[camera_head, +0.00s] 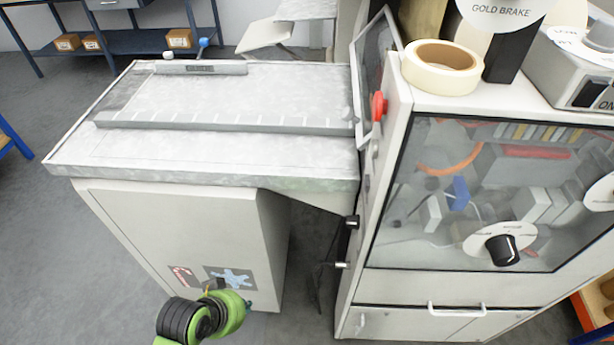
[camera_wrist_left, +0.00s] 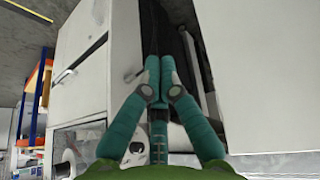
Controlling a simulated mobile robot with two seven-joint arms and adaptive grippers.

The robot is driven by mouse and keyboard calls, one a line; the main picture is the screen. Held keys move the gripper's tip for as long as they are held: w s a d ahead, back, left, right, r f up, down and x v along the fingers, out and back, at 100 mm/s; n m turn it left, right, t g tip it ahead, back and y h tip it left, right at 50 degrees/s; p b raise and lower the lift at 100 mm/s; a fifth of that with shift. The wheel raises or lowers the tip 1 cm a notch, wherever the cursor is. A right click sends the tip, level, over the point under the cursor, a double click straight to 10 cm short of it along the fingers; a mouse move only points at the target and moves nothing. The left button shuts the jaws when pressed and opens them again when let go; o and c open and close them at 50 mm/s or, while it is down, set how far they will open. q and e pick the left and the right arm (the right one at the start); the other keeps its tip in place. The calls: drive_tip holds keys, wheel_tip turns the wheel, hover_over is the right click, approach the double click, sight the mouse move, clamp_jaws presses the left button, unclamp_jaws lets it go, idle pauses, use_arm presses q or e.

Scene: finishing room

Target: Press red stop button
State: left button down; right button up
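The red stop button (camera_head: 378,105) is a round red knob on the left side edge of the white machine (camera_head: 398,190), beside a tilted clear panel. It does not show in the left wrist view. My left arm shows low in the head view, in front of the cabinet under the grey table, well below and left of the button. My left gripper (camera_wrist_left: 158,68) has teal fingers that lie together with nothing between them. It points toward a dark gap between white panels. My right gripper is in neither view.
The grey table (camera_head: 220,95) with a slotted rail (camera_head: 230,123) adjoins the machine's left side. A tape roll (camera_head: 441,66) and a grey control box (camera_head: 575,70) sit on the machine. A knob (camera_head: 502,249) is on its front. Open floor lies left of the cabinet.

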sight(381, 107)
use_arm(q)
drive_tip(key=w+d+r+m+t+h, duration=0.1)
drive_tip(key=w+d+r+t+h, duration=0.4)
drive_tip(key=r, duration=0.6)
drive_tip(key=w+d+r+m+t+h, duration=0.15)
drive_tip(key=w+d+r, duration=0.25)
drive_tip(key=w+r, duration=0.5)
drive_tip(key=w+r+t+h, duration=0.3)
drive_tip(key=r+h, duration=0.4)
drive_tip(key=r, duration=1.2)
drive_tip(key=shift+w+d+r+n, duration=0.15)
drive_tip(key=shift+d+n, duration=0.2)
drive_tip(key=shift+n, duration=0.1)
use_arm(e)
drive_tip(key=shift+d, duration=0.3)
use_arm(q)
drive_tip(key=d+p, duration=0.2)
drive_tip(key=d, duration=0.7)
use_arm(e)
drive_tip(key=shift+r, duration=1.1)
use_arm(q)
drive_tip(key=shift+d, duration=0.1)
